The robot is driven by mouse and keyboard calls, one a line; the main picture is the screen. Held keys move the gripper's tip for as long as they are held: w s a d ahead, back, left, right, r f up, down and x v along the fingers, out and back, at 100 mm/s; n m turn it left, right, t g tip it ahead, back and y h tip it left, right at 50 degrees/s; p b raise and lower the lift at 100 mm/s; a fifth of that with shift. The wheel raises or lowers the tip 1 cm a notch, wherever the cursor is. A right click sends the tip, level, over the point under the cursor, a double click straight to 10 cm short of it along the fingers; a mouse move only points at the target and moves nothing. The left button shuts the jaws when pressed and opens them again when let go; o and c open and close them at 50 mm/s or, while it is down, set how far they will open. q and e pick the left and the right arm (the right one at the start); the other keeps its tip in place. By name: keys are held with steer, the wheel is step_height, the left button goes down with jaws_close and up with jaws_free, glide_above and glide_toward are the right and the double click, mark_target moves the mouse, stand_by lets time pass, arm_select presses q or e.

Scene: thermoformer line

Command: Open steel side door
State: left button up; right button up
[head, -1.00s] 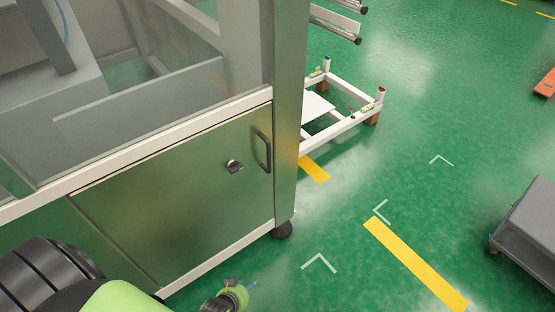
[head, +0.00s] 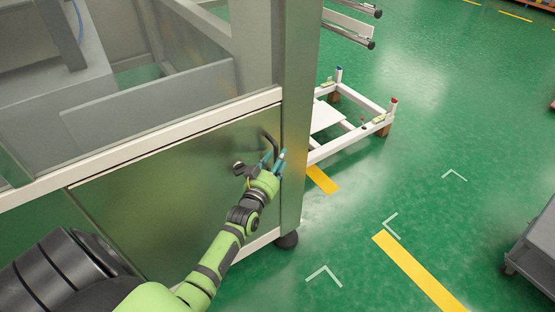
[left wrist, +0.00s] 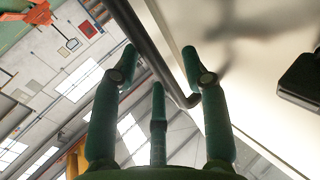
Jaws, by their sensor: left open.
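The steel side door (head: 165,195) is a flat brushed panel low on the machine's side, and it looks closed. Its dark bar handle (head: 271,143) is near the door's right edge, with a dark knob latch (head: 238,168) to its left. My left gripper (head: 273,160) is open at the handle, and its hand covers the handle's lower part. In the left wrist view the handle (left wrist: 150,50) runs down between the open fingers (left wrist: 160,75) and bends toward the door. I cannot tell whether the fingers touch it. The right gripper is not in view.
The machine's corner post (head: 298,120) stands right of the door on a dark foot (head: 287,241). A low white frame (head: 350,140) is on the floor behind it. A grey cart (head: 535,250) is at the right edge. The green floor between is clear.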

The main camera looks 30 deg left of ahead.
arm_select(q)
steer(key=shift+w, duration=0.35)
